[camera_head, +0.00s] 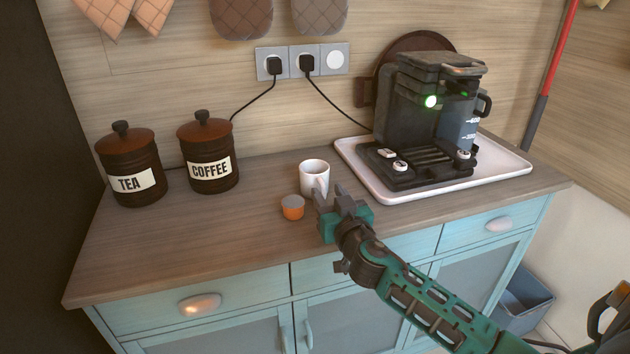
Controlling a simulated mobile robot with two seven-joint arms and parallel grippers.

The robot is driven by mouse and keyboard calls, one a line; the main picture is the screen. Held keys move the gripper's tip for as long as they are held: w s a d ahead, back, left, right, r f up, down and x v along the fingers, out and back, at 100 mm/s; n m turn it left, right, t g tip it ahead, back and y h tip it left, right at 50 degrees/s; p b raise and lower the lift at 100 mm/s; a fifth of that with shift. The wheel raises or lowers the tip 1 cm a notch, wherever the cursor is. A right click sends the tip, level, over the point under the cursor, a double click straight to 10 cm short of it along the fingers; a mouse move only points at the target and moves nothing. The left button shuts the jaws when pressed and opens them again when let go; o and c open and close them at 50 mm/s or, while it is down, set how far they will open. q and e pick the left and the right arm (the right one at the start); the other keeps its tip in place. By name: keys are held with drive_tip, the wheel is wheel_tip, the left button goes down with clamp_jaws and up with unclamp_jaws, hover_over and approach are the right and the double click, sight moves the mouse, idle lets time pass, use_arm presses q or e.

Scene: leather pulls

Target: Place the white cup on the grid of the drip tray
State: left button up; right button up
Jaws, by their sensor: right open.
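The white cup (314,174) stands upright on the wooden counter, left of the coffee machine (418,108). The machine stands on a white tray, and its dark slatted drip tray grid (432,164) is at its front, with no cup on it. My right gripper (331,194) is open at the cup's near right side, its fingers overlapping the cup's lower edge and handle area in the picture. I cannot tell whether the fingers touch the cup or sit around its handle. My left gripper is not in view.
An orange capsule (292,207) lies close to the left of my right gripper. The white tray (505,170) has a raised rim. Tea (131,166) and coffee (208,153) canisters stand at the left. A power cord (340,112) runs behind the machine. The front left counter is clear.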

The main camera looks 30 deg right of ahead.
drive_tip(key=shift+x, duration=0.8)
clamp_jaws()
